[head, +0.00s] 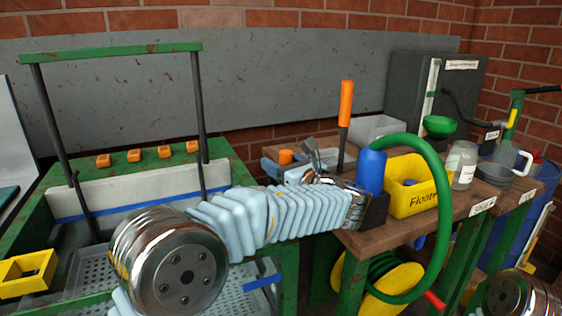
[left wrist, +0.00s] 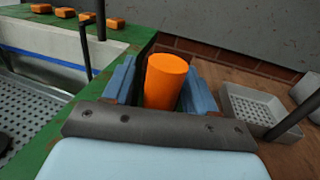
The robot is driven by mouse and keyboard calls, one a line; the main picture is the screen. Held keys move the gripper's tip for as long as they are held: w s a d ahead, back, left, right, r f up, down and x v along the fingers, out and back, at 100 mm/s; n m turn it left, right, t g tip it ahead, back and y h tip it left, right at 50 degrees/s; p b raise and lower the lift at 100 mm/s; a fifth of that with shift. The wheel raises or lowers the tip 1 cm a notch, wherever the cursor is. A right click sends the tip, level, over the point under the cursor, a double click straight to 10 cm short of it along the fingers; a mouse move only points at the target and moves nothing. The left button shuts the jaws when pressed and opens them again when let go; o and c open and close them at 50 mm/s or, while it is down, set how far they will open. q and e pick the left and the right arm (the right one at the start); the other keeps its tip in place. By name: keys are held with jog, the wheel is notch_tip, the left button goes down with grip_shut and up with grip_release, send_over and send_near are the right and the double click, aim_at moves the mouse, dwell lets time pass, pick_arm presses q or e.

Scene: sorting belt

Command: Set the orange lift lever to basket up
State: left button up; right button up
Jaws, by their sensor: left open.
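A tall lever with an orange grip (head: 346,103) on a dark rod stands upright above the wooden bench in the head view. A short orange cylinder (head: 286,156) shows at my left gripper (head: 287,166). In the left wrist view this orange cylinder (left wrist: 165,80) stands between the two blue fingers of the left gripper (left wrist: 160,83). The gripper is open, with a gap visible at the right finger; contact at the left finger is unclear. I cannot tell which orange piece is the lift lever. The cylinder's lower part is hidden by the gripper.
A green-framed basin (head: 130,190) with orange blocks on its ledge is at left. A blue bottle (head: 370,170), green hose (head: 440,200) and yellow bin (head: 408,200) crowd the bench near my left arm.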

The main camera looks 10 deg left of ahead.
pick_arm(q)
grip_shut()
jog(key=s+d+f+n+t+y+b, duration=0.1)
jog(key=s+d+f+t+y+b, duration=0.1)
jog(key=s+d+b, duration=0.5)
jog(key=s+t+y, duration=0.1)
jog(key=s+y, duration=0.1)
jog(key=s, duration=0.1)
jog(key=shift+s+n, duration=0.15)
jog(key=shift+n, duration=0.15)
jog(key=shift+f, duration=0.1)
grip_release()
jog(key=s+d, duration=0.9)
jog(key=shift+d+f, duration=0.2)
jog(key=shift+f, duration=0.1)
